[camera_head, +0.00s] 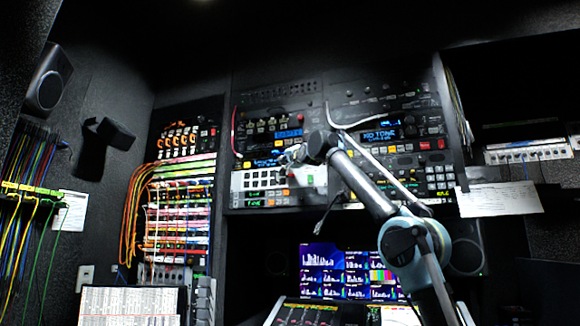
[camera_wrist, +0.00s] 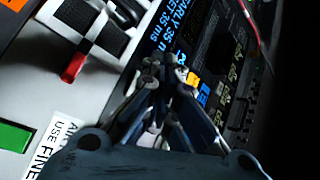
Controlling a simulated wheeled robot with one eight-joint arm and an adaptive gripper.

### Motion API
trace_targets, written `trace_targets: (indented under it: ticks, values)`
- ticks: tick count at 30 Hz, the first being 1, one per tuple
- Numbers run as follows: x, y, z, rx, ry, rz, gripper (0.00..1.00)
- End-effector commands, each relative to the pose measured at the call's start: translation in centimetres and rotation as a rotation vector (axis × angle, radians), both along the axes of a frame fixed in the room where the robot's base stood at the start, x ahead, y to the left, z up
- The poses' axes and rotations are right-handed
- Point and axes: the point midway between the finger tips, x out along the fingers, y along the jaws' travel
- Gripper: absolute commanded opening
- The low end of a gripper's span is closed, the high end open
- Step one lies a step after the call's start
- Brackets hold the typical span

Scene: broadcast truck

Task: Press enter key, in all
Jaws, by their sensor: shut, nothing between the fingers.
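My gripper (camera_wrist: 176,82) is shut and empty. In the wrist view its fingertips are in front of the rack face, in line with the lower end of a blue-lettered display (camera_wrist: 170,30) and just left of a small yellow key (camera_wrist: 194,79). I cannot tell whether the tips touch anything. In the head view my gripper (camera_head: 286,157) is small and dark against the centre rack, just above a pale panel of keys (camera_head: 255,181). No label reading "enter" is legible, so I cannot tell which key it is. The gripper covers part of the rack face.
In the wrist view, a red-tipped lever (camera_wrist: 74,66) and a green button (camera_wrist: 14,136) are on the pale panel at left. A red cable (camera_wrist: 258,30) is at upper right. In the head view, a white cable (camera_head: 350,122) loops near my arm, and monitors (camera_head: 322,270) stand below.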

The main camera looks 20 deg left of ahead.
Motion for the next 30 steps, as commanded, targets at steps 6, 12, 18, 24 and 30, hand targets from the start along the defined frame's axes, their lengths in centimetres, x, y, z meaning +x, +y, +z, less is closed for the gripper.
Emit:
trace_targets:
  ticks: [6, 12, 18, 24, 30]
  values:
    - [-1.9, 0.2, 0.0, 0.0, 0.0, 0.002, 0.0]
    - [-3.5, 0.3, 0.0, 0.0, 0.0, 0.001, 0.0]
    - [-4.2, 0.4, 0.0, 0.0, 0.0, 0.0, 0.0]
    - [-4.2, 0.4, 0.0, 0.0, 0.0, 0.0, 0.0]
    - [-4.2, 0.4, 0.0, 0.0, 0.0, 0.0, 0.0]
